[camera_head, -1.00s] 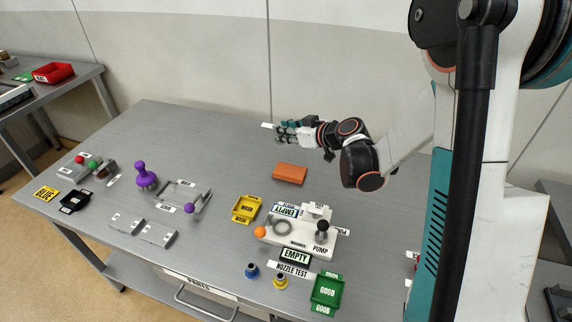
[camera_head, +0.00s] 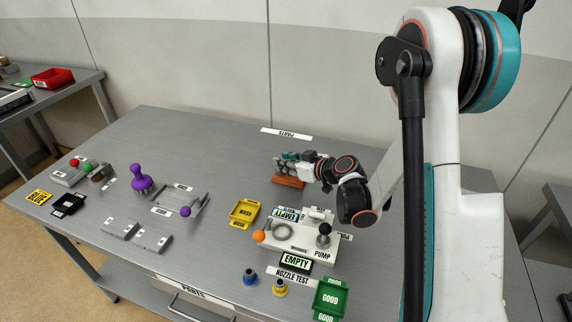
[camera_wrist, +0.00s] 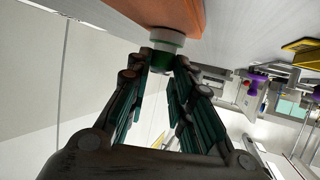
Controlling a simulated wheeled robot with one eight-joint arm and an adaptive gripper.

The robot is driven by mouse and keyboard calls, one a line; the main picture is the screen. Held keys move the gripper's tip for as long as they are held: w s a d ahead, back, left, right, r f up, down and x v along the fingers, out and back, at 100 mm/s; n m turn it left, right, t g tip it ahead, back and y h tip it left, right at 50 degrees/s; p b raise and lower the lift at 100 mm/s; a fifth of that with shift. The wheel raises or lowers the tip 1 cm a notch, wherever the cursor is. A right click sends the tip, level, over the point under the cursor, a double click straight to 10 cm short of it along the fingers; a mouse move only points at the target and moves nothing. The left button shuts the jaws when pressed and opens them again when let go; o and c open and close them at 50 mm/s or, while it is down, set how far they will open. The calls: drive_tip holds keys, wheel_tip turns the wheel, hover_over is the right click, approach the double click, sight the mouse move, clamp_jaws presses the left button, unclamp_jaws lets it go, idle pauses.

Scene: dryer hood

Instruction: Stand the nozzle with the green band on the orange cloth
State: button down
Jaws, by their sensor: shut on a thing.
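The orange cloth (camera_head: 287,182) lies flat on the table behind the pump stand. My gripper (camera_head: 284,159) is low over it, pointing left. In the wrist view, my gripper (camera_wrist: 157,68) is shut on the nozzle with the green band (camera_wrist: 165,44), whose pale collar and dark end show between the fingertips. The orange cloth (camera_wrist: 107,16) is right beside the nozzle's far end there. I cannot tell whether the nozzle touches the cloth. In the head view my fingers hide the nozzle.
The white pump stand (camera_head: 318,247) with black and orange knobs is in front of the cloth. A yellow tray (camera_head: 244,213) is to its left, and a green tray (camera_head: 330,298) in front. Blue (camera_head: 250,277) and yellow (camera_head: 280,287) nozzles stand near the front edge.

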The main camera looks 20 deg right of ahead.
drive_tip(key=shift+f, duration=0.1)
drive_tip(key=c, duration=1.4)
unclamp_jaws()
drive_tip(key=shift+r, duration=0.25)
drive_tip(key=p+v, duration=0.3)
drive_tip(key=v, duration=0.9)
